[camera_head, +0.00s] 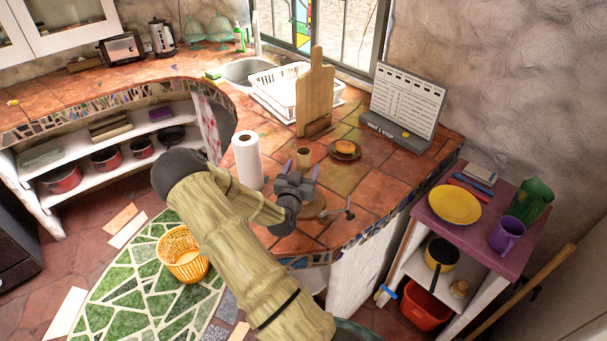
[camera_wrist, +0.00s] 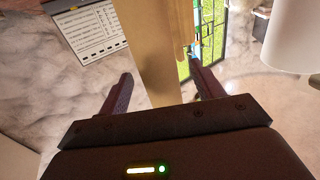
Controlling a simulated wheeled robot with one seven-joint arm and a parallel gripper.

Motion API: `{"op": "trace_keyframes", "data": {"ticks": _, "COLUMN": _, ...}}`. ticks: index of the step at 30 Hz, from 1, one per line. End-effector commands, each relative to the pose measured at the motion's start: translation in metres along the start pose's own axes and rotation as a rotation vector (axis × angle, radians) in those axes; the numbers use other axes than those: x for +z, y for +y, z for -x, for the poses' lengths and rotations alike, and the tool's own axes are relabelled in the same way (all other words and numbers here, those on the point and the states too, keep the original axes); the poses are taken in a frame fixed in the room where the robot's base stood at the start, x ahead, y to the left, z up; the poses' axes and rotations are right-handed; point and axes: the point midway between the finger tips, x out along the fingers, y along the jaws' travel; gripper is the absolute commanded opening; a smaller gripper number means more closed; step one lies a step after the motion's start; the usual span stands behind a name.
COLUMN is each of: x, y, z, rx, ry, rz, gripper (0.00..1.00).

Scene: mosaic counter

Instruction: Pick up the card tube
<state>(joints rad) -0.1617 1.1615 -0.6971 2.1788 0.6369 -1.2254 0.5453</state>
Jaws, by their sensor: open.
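The card tube (camera_head: 304,157) is a small tan upright cylinder on the tiled counter, next to a plate of food. My gripper (camera_head: 297,170) is open, its two fingers upright just in front of the tube in the head view. I cannot tell how large the gap between them is. In the wrist view my gripper's fingers (camera_wrist: 160,88) are spread with nothing clasped. A tan wooden shape behind them looks like the cutting board (camera_wrist: 158,70). I cannot make out the tube there.
A paper towel roll (camera_head: 246,160) stands left of my gripper. A dark plate (camera_head: 345,150) with food lies right of the tube. Behind are the upright cutting board (camera_head: 315,95), a white dish rack (camera_head: 280,95) and a sign (camera_head: 403,105). The counter's right side has free tiles.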

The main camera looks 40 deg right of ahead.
Motion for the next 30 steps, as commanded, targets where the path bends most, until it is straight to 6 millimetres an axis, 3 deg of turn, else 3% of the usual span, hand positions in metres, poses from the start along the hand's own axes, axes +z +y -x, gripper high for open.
{"op": "trace_keyframes", "data": {"ticks": 6, "x": -0.001, "y": 0.000, "z": -0.021, "rx": 0.000, "ry": 0.000, "rz": 0.001, "gripper": 0.66}}
{"op": "trace_keyframes", "data": {"ticks": 21, "x": 0.000, "y": 0.000, "z": -0.021, "rx": 0.001, "ry": 0.000, "rz": 0.000, "gripper": 0.66}}
{"op": "trace_keyframes", "data": {"ticks": 23, "x": 0.000, "y": 0.000, "z": -0.021, "rx": 0.001, "ry": 0.000, "rz": 0.000, "gripper": 0.58}}
{"op": "trace_keyframes", "data": {"ticks": 30, "x": 0.000, "y": 0.000, "z": -0.021, "rx": 0.001, "ry": 0.000, "rz": 0.000, "gripper": 0.11}}
